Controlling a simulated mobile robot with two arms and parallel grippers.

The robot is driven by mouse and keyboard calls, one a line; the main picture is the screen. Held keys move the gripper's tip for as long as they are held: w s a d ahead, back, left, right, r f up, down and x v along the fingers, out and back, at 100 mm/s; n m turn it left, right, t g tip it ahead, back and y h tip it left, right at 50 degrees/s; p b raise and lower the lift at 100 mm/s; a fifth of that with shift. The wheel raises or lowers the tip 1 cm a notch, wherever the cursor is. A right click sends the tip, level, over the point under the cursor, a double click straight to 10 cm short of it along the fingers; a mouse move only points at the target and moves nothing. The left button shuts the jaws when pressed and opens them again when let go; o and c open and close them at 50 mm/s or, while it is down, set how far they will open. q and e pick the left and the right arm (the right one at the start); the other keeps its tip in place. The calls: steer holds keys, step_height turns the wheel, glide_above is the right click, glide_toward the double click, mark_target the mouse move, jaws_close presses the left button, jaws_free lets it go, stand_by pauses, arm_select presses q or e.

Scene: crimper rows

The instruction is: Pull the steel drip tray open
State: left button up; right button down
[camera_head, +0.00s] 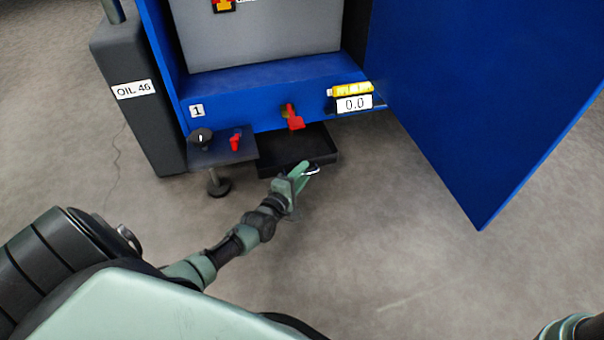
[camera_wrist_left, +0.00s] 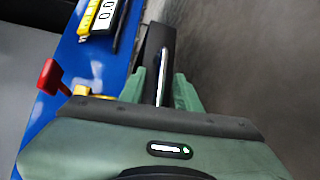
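The steel drip tray (camera_head: 285,146) is a dark, shallow tray under the front of the blue machine, sticking out a little beyond its lower edge. It also shows in the left wrist view as a dark strip (camera_wrist_left: 153,40). A bright metal handle (camera_head: 312,171) is at its front; the bar also shows in the left wrist view (camera_wrist_left: 162,88). My left gripper (camera_head: 302,174) is at this handle. In the left wrist view its fingers (camera_wrist_left: 163,80) stand apart on either side of the bar, with gaps visible. My right gripper is out of view.
A red-handled valve (camera_head: 294,119) sits above the tray. Left of it is a small shelf (camera_head: 225,150) with a black knob and red switch. A yellow device reading 0.0 (camera_head: 352,103) is at right. The blue door (camera_head: 470,90) hangs open. The floor in front is clear.

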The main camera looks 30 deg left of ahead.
arm_select(q)
steer(key=s+r+p, duration=0.1)
steer(key=s+p, duration=0.3)
steer(key=s, duration=0.3)
steer(key=shift+s+d, duration=0.25)
steer(key=shift+s, duration=0.15)
